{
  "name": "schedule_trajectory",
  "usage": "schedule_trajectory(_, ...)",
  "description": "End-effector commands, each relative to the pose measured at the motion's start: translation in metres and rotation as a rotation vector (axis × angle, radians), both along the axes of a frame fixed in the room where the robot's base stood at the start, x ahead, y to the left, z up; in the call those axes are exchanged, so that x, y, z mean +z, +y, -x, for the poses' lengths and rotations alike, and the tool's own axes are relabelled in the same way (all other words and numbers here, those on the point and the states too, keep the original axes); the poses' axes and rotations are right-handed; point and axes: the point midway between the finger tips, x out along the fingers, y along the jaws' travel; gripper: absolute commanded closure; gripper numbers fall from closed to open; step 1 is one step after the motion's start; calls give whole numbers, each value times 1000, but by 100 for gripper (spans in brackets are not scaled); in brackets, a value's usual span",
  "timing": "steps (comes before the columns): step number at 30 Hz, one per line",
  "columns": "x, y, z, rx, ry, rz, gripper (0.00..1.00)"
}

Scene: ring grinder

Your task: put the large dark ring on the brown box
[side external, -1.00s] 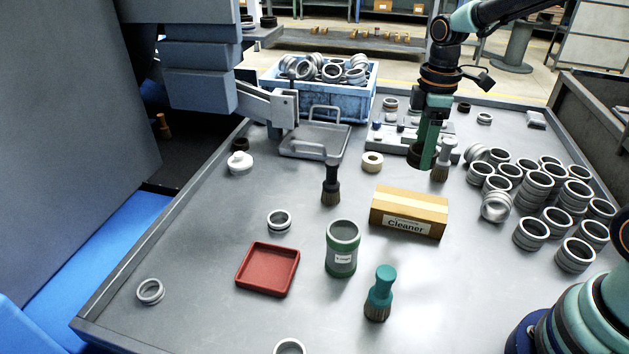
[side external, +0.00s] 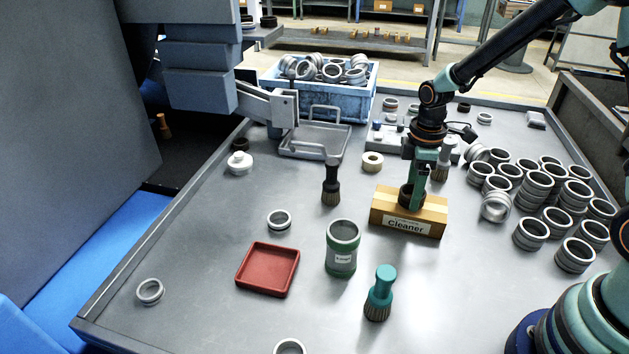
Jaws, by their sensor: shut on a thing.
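The brown box (side external: 385,212), with a white "Cleaner" label, lies on the grey table right of centre. My gripper (side external: 413,194) points down over the box, its green fingers shut on the large dark ring (side external: 408,198). The ring appears at the top face of the box in this view. I cannot tell whether it touches the box or is slightly above it. Part of the ring is hidden by the fingers.
A green-banded can (side external: 342,250), a teal brush (side external: 379,293) and a dark brush (side external: 331,186) stand nearby. Many grey rings (side external: 536,190) stand in stacks to the right. A red tray (side external: 267,270) lies at left. The front middle of the table has free room.

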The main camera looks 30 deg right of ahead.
Motion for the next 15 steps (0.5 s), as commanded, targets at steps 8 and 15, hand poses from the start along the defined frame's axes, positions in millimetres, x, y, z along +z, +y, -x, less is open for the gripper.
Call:
schedule_trajectory(8, -3, 0, 0, 0, 1, -1, 0)
schedule_trajectory(15, -2, 0, 0, 0, 0, 0, 0)
